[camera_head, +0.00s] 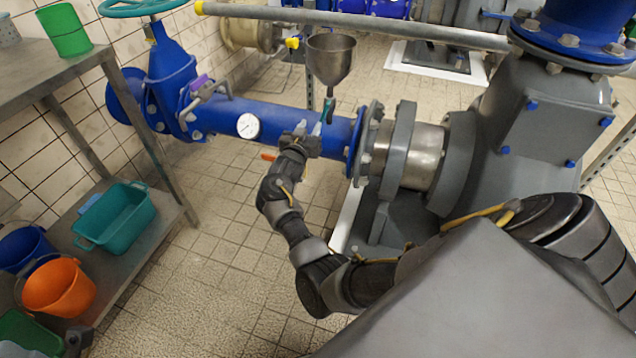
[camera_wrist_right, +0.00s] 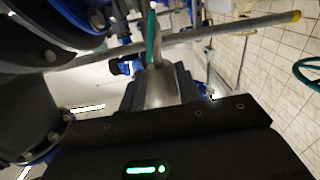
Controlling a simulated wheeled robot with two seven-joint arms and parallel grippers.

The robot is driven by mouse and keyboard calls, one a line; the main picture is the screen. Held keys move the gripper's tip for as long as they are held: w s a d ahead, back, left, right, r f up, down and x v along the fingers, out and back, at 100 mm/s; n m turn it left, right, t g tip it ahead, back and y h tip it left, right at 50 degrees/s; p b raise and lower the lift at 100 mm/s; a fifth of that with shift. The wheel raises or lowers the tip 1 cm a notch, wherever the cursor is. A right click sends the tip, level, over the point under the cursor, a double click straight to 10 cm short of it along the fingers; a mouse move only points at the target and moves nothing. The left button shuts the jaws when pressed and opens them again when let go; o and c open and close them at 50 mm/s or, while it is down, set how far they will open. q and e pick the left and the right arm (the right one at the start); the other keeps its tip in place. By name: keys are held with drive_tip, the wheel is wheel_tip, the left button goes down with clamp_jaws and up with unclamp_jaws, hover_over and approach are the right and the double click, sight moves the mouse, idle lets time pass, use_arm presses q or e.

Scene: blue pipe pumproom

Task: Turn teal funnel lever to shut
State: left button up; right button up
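The funnel (camera_head: 331,62) is a grey metal cup above the blue pipe (camera_head: 280,118). Its teal lever (camera_head: 328,108) hangs near-vertical beside the stem, just above the pipe. My right gripper (camera_head: 307,134) is in front of the pipe, just below and left of the lever. In the right wrist view the funnel (camera_wrist_right: 162,88) appears upside down between the two dark fingers (camera_wrist_right: 158,92), and the teal lever (camera_wrist_right: 151,38) stands upright beyond them. The fingers are apart, with no object visibly gripped. Whether they touch the lever cannot be told.
An orange-red handle (camera_head: 268,157) lies left of my right gripper. A pressure gauge (camera_head: 248,126) and a blue valve with a purple lever (camera_head: 200,86) are further left. A grey pipe (camera_head: 400,30) crosses behind the funnel. A metal shelf (camera_head: 150,235) holds buckets. The floor between is clear.

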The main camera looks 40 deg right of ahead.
drive_tip(key=s+a+f+n+t+y+p, duration=0.1)
drive_tip(key=s+a+f+n+y+p, duration=0.3)
drive_tip(key=a+f+n+y+p, duration=0.45)
drive_tip(key=s+a+f+n+g+y+p, duration=0.2)
drive_tip(key=s+a+f+p, duration=0.1)
drive_tip(key=s+f+p, duration=0.8)
drive_tip(key=shift+s+f+g, duration=0.4)
drive_tip(key=shift+s, duration=1.45)
drive_tip(key=shift+a, duration=0.1)
